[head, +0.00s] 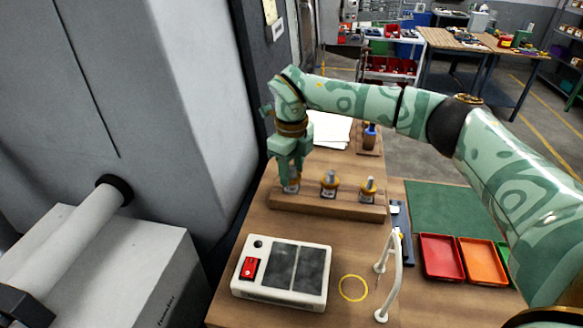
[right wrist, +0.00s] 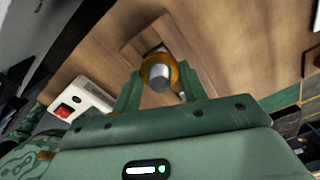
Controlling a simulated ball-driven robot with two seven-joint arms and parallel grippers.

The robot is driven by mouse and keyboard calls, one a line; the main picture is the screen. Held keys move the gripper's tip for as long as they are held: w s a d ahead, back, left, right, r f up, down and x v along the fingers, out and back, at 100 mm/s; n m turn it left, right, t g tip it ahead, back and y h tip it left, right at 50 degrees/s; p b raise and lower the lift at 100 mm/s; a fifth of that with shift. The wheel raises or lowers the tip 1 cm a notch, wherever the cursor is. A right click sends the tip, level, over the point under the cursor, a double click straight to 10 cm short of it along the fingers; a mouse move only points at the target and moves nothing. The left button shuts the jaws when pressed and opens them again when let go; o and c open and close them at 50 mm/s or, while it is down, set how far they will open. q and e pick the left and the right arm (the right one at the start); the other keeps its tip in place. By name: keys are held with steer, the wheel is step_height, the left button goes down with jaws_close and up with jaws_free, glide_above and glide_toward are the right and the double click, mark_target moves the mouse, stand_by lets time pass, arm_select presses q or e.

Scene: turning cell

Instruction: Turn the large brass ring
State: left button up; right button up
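A wooden stand (head: 330,208) on the bench carries three upright stations in a row. The middle brass ring (head: 329,179) and the right brass ring (head: 368,184) sit around grey pegs. My right gripper (head: 290,180) points down over the left station and hides most of it. In the right wrist view a brass ring (right wrist: 153,66) around a grey peg lies between the fingertips of my right gripper (right wrist: 160,80). Both fingers appear to touch its sides; this looks like the large ring. My left gripper is not in view.
A white box with a red switch (head: 282,273) stands in front of the stand. A yellow circle (head: 353,288) lies beside it, near a white arched handle (head: 391,275). Red (head: 441,257) and orange (head: 482,261) trays are at the right. A grey machine wall borders the bench's left.

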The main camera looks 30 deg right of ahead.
mark_target(291, 167)
steer(key=m+p, duration=0.1)
steer(key=m, duration=0.2)
steer(key=shift+r+m, duration=0.1)
steer(key=shift+m, duration=0.2)
steer(key=shift+w+m, duration=0.1)
steer(key=shift+m, duration=1.9)
steer(key=o, duration=1)
step_height(291, 167, up, 16)
steer(key=b, duration=0.1)
steer(key=shift+r, duration=0.15)
